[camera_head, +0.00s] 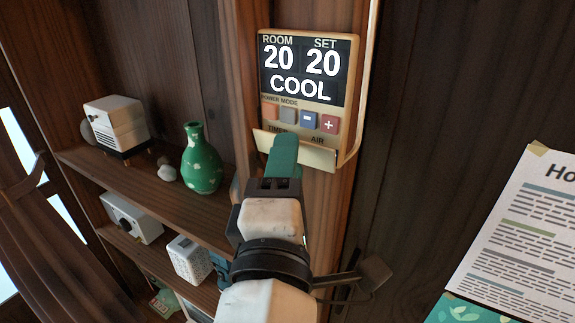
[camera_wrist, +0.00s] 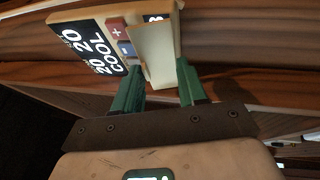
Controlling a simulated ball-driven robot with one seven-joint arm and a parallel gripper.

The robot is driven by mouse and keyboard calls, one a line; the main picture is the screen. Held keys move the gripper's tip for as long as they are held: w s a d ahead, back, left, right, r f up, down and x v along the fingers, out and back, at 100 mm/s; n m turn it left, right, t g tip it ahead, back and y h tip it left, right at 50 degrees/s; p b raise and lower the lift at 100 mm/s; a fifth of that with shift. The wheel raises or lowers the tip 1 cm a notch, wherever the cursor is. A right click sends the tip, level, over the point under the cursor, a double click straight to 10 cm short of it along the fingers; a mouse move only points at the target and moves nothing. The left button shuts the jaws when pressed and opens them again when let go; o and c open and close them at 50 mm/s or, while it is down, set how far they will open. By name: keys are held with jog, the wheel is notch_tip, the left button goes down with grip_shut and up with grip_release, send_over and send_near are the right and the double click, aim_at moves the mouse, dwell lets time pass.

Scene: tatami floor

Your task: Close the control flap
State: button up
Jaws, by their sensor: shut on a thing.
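The beige wall controller (camera_head: 351,98) hangs on a wooden post, its screen reading ROOM 20, SET 20 and COOL. Its cream control flap (camera_head: 315,155) is folded down and open at the bottom, tilted outward, with the row of coloured buttons (camera_head: 308,119) bare above it. My gripper (camera_head: 285,143) has green fingers and reaches up to the flap from below, hiding part of it. In the wrist view my gripper (camera_wrist: 158,82) has one finger at each side of the flap (camera_wrist: 157,50) and is shut on it. The exact contact points are hard to see.
Wooden shelves on the left hold a green vase (camera_head: 202,160), a white box-shaped device (camera_head: 115,124) and other small objects. A printed notice (camera_head: 525,230) is on the dark wall at the right. The wall between the post and the notice is clear.

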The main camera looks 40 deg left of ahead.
jog(key=shift+r+p, duration=0.15)
jog(key=shift+p, duration=0.45)
jog(key=h+p, duration=0.1)
jog(key=p, duration=0.2)
jog(key=shift+w+r+m+g, duration=0.1)
jog(key=shift+r+m+g, duration=0.1)
jog(key=shift+m+g, duration=0.15)
jog(key=shift+f, duration=0.2)
jog(key=o, duration=1.1)
jog(key=shift+c, duration=0.2)
jog(key=b+v, duration=0.2)
jog(key=v, duration=0.9)
jog(key=shift+r, duration=0.1)
